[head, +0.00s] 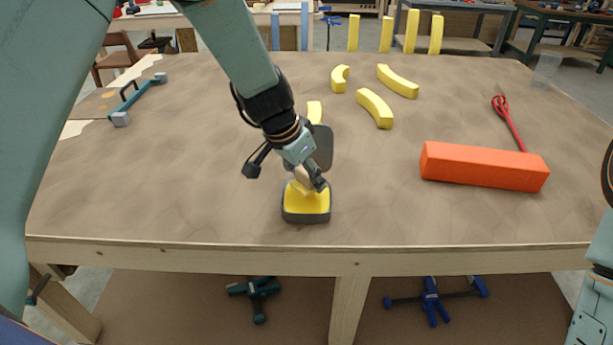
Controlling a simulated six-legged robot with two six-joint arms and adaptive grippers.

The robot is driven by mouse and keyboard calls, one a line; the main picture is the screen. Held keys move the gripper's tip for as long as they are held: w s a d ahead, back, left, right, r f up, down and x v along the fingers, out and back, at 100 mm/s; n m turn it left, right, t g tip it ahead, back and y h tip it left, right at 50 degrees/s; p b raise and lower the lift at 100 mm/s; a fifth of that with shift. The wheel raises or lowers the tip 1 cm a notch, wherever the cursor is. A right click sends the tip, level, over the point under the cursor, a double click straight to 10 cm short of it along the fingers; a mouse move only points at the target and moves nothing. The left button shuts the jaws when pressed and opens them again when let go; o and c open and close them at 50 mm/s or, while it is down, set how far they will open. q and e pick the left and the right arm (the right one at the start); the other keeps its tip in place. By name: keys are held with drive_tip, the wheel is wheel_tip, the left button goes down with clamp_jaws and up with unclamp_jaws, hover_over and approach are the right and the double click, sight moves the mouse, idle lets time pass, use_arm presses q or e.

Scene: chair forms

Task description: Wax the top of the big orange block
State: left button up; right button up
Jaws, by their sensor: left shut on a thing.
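The big orange block (484,165) lies on the right of the table, and its top is bare to view. My left gripper (306,180) is at the table's middle, pointing down and shut on a small tan pad (302,176). The pad is over an open dark tin of yellow wax (306,202); whether it touches the wax I cannot tell. My right gripper is out of view; only parts of that arm show at the right edge.
Curved yellow pieces (376,108) lie farther back. A red tool (508,120) lies behind the block, and a teal clamp (137,98) lies at the left.

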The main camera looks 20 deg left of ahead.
sight(306, 183)
use_arm(q)
drive_tip(key=shift+r+p, duration=1.2)
drive_tip(key=shift+r, duration=0.85)
drive_tip(key=shift+w+f, duration=0.1)
drive_tip(key=s+f, duration=0.1)
drive_tip(key=s+n, duration=0.1)
drive_tip(key=s, duration=0.1)
drive_tip(key=shift+a+f, duration=0.1)
drive_tip(key=shift+f, duration=0.3)
drive_tip(key=s+a+n+y+b, duration=0.1)
drive_tip(key=s+b, duration=0.8)
drive_tip(key=b, duration=0.2)
drive_tip(key=shift+s+a+n+t+b, duration=0.25)
drive_tip(key=shift+s+n+t+b, duration=0.05)
drive_tip(key=shift+s+n, duration=0.1)
